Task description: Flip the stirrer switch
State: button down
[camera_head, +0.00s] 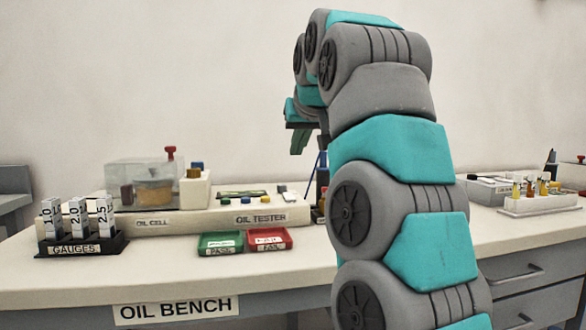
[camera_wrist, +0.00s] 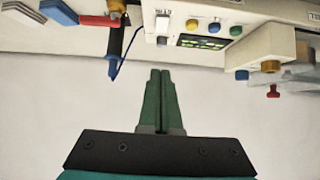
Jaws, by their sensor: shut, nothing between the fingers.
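My gripper (camera_head: 299,142) is shut and empty, above the right part of the oil tester (camera_head: 212,219) in the head view. In the wrist view its two green fingers (camera_wrist: 160,72) lie together and point towards the tester panel. A white rocker-like switch (camera_wrist: 163,22) sits on that panel, just beyond the fingertips and apart from them. It seems to be the small white piece (camera_head: 282,188) in the head view. I cannot read a stirrer label, nor tell which way the switch is set. A display (camera_wrist: 203,42) and blue, yellow and green buttons (camera_wrist: 214,27) are beside it.
A clear oil cell box (camera_head: 140,184) with a red knob (camera_head: 170,151) stands at left. Gauges (camera_head: 78,229) stand at far left. Green (camera_head: 220,243) and red (camera_head: 269,239) trays lie in front. A dark blue upright tool (camera_wrist: 115,40) stands close beside the switch.

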send_over(289, 196)
jog(key=s, duration=0.1)
notch_tip(289, 196, down, 6)
jog(key=shift+d+f, duration=0.1)
jog(key=shift+d, duration=0.05)
jog(key=shift+w+f+b, duration=0.2)
jog(key=shift+f+b, duration=0.6)
jog(key=shift+f, duration=0.9)
jog(key=shift+r+p, duration=0.1)
jog(key=shift+p, duration=0.35)
jog(key=shift+g+p, duration=0.3)
jog(key=shift+p, duration=0.3)
jog(key=shift+w+f, duration=0.1)
jog(key=shift+f, duration=0.25)
jog(key=shift+w+r, duration=0.1)
